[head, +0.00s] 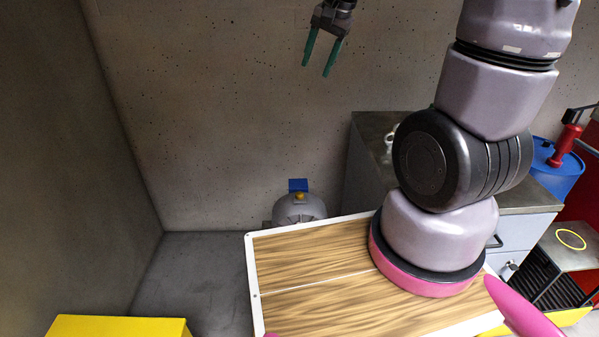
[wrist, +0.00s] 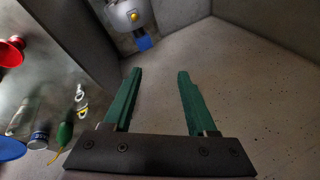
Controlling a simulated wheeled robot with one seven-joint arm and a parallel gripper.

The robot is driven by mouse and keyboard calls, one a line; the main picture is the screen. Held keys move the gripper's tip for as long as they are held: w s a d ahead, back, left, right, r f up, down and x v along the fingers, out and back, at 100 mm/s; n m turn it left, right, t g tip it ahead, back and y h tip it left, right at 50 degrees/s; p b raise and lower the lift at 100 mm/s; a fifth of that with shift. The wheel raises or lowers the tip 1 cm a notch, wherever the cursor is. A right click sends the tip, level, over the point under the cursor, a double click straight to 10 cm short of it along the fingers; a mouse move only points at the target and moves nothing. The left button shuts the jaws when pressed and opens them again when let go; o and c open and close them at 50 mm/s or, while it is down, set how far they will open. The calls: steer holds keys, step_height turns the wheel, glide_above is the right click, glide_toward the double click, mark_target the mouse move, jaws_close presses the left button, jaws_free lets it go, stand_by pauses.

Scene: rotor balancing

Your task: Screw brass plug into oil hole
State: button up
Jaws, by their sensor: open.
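My gripper (head: 317,70) is open and empty, high up in front of the concrete wall. Its two green fingers also show in the wrist view (wrist: 159,73), apart with nothing between them. A small brass-coloured piece, seemingly the plug (head: 299,197), sits on top of a rounded grey housing (head: 298,211) by the wall, well below my gripper. The piece also shows in the wrist view (wrist: 134,16) on the housing (wrist: 122,14). I cannot tell how deep it sits; the oil hole itself does not show. A blue block (head: 298,185) is right behind it.
A grey cabinet (head: 360,160) stands right of the housing, partly behind my arm. Its top (wrist: 75,65) carries small items, including a green one (wrist: 64,134) and a red one (wrist: 11,52). A blue drum (head: 560,172) is far right. Floor left of the housing is clear.

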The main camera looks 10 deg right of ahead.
steer(key=w+a+f+m+g, duration=0.1)
steer(key=w+f, duration=0.2)
steer(key=f, duration=0.3)
steer(key=w+a+f+g, duration=0.1)
steer(key=w+f, duration=0.2)
steer(key=f, duration=0.2)
steer(key=m+g+h, duration=0.2)
steer(key=m, duration=0.1)
glide_above(300, 194)
step_height(300, 194, down, 25)
steer(key=shift+w+f, duration=0.1)
steer(key=shift+f, duration=4)
jaws_close()
steer(key=shift+r, duration=2.55)
